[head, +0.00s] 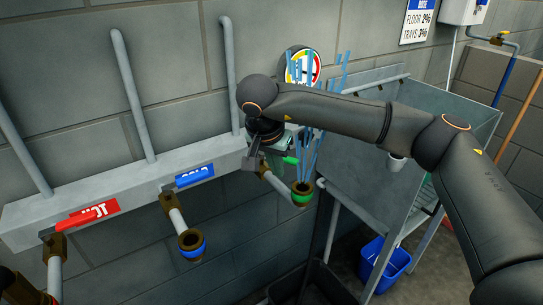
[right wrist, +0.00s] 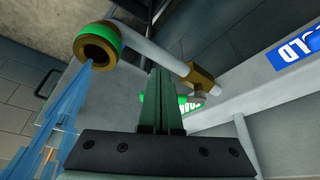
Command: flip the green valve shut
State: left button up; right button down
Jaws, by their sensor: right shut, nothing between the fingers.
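The green valve's lever (head: 291,160) shows at the right end of the grey pipe rail, partly hidden by my right arm and gripper. Its pipe runs down to a brass nozzle with a green ring (head: 302,196). Blue water streaks (head: 310,150) show at this nozzle. In the right wrist view, the green lever (right wrist: 149,98) lies behind my right gripper (right wrist: 166,75), which is shut and empty. The fingers cross in front of the lever and hide its middle; I cannot tell if they touch it. The nozzle (right wrist: 97,43) is at upper left. My left gripper is not in view.
The red HOT lever (head: 85,219) and blue COLD lever (head: 195,175) sit along the rail (head: 130,195) to the left. A blue-ringed nozzle (head: 191,243) hangs below. A metal sink (head: 440,110) and blue bucket (head: 385,265) stand to the right.

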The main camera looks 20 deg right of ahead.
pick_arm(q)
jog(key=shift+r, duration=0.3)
pick_arm(e)
jog(key=shift+w+d+r, duration=0.1)
jog(key=shift+w+d, duration=0.75)
jog(key=shift+d, duration=0.25)
